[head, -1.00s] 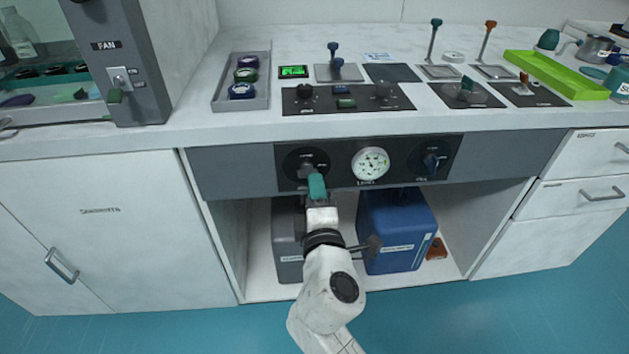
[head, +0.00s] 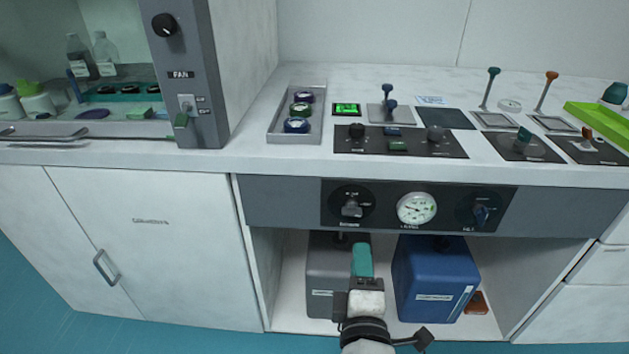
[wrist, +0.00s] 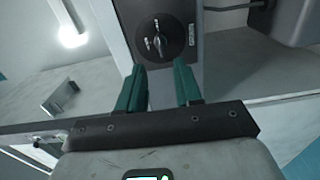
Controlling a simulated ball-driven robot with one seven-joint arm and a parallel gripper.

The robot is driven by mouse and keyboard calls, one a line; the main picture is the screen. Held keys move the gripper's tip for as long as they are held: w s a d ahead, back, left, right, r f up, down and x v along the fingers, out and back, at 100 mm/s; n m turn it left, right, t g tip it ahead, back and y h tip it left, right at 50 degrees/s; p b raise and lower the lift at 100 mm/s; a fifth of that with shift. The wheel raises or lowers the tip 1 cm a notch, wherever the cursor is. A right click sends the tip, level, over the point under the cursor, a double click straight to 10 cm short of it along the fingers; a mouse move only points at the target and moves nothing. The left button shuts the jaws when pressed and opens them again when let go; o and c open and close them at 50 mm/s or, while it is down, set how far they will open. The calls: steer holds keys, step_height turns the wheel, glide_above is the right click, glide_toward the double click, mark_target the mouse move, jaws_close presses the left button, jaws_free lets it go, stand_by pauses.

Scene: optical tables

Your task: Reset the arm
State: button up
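My gripper (head: 362,260) shows at the bottom centre of the head view, in front of the grey jug (head: 324,277) and below the left knob (head: 351,209) on the front panel. Its teal fingers point toward the cabinet. In the wrist view, the two fingers of my gripper (wrist: 159,66) stand apart with an empty gap between them. A black round dial with a knob (wrist: 160,42) lies beyond the fingertips, apart from them.
A blue jug (head: 433,282) stands beside the grey jug in the open bay. The panel also carries a white gauge (head: 417,209) and a right knob (head: 481,214). The counter (head: 250,150) overhangs above. The floor (head: 180,335) is clear at left.

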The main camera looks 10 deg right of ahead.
steer(key=s+d+f+m+g, duration=0.9)
steer(key=s+d+f+m, duration=0.15)
steer(key=d+f, duration=0.3)
steer(key=s+a+f+m+g+y, duration=0.1)
steer(key=s+f+m+g+y, duration=0.2)
steer(key=s, duration=0.5)
steer(key=s+a+f+m+g+y, duration=0.1)
steer(key=s+f+g+y, duration=0.1)
steer(key=s+f+g, duration=0.35)
step_height(320, 180, up, 22)
steer(key=s+a+t+p, duration=0.1)
steer(key=s+p, duration=0.2)
steer(key=p, duration=1.9)
steer(key=shift+p, duration=0.3)
